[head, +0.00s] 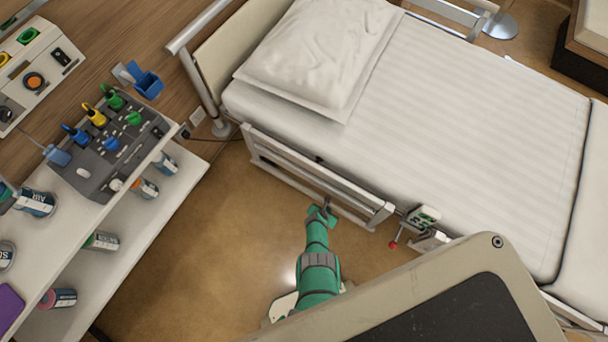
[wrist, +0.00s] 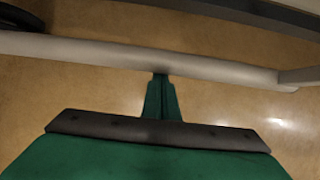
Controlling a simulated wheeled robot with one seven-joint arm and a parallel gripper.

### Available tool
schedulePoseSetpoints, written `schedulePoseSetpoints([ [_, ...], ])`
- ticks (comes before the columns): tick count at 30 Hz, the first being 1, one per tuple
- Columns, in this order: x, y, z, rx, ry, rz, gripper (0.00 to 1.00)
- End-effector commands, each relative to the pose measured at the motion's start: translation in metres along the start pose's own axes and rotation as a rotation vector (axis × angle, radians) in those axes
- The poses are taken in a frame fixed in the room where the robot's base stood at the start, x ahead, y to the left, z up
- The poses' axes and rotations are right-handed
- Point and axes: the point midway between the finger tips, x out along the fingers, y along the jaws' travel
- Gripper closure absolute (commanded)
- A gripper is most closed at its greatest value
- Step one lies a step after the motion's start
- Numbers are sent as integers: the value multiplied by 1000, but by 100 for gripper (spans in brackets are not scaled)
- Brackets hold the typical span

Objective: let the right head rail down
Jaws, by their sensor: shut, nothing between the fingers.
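The head rail (head: 318,168) on the bed's near side is a pale metal frame with a top bar and a lower bar, running along the mattress edge. My gripper (head: 322,212) is green and is beside the rail's lower part, towards its foot end. In the wrist view my gripper (wrist: 160,78) has its fingers together, with nothing between them. The fingertips meet the near edge of a pale bar (wrist: 80,50) in that view; I cannot tell whether they touch it. A red-knobbed lever (head: 394,246) sits beside a small green-faced unit (head: 424,215) just past the rail's foot end.
The bed (head: 450,120) has a white mattress and a pillow (head: 320,50). A far-side rail (head: 455,12) shows at the top. A bedside cart (head: 185,190) with bottles and a device (head: 100,140) stands left. Brown floor (head: 220,240) is clear between cart and bed.

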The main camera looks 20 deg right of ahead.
Motion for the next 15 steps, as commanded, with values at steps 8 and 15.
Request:
schedulePoseSetpoints([
  [8,-7,5,-25,-5,2,2,100],
  [15,-22,7,-42,2,-2,1,100],
])
